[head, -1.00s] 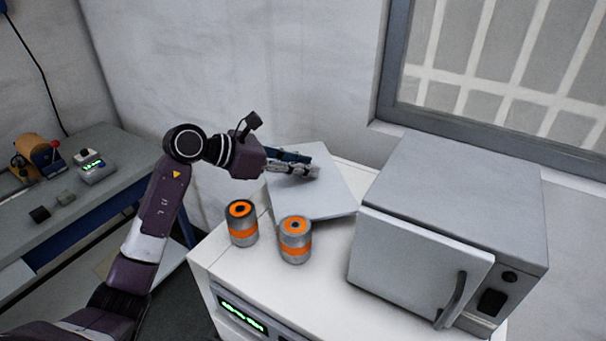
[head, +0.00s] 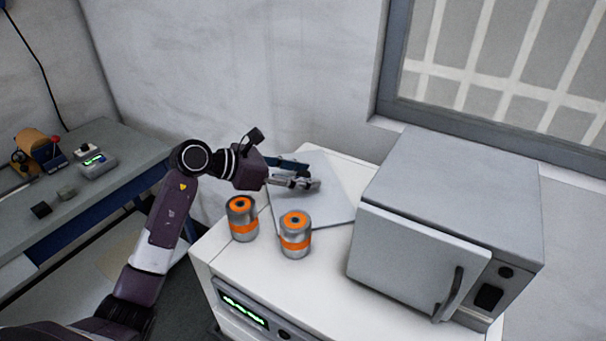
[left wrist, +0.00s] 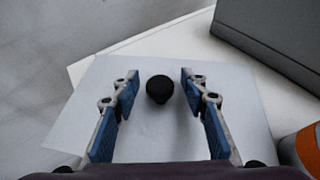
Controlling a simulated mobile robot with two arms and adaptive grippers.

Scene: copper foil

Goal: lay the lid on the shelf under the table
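The lid (head: 325,208) is a flat light-grey square plate lying on the white cabinet. Its round black knob (left wrist: 160,89) shows in the left wrist view, where the lid's bare surface (left wrist: 150,140) also shows; in the head view my gripper hides the knob. My left gripper (head: 312,176) is open over the lid. Its blue-padded fingers (left wrist: 160,82) stand on either side of the knob, with gaps on both sides. The table (head: 100,205) is at the left, with a pale shelf (head: 120,245) low under it. My right gripper is not in view.
Two grey-and-orange canisters (head: 295,234) (head: 242,218) stand on the cabinet (head: 290,280) in front of the lid. A grey oven-like box (head: 450,190) stands to its right.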

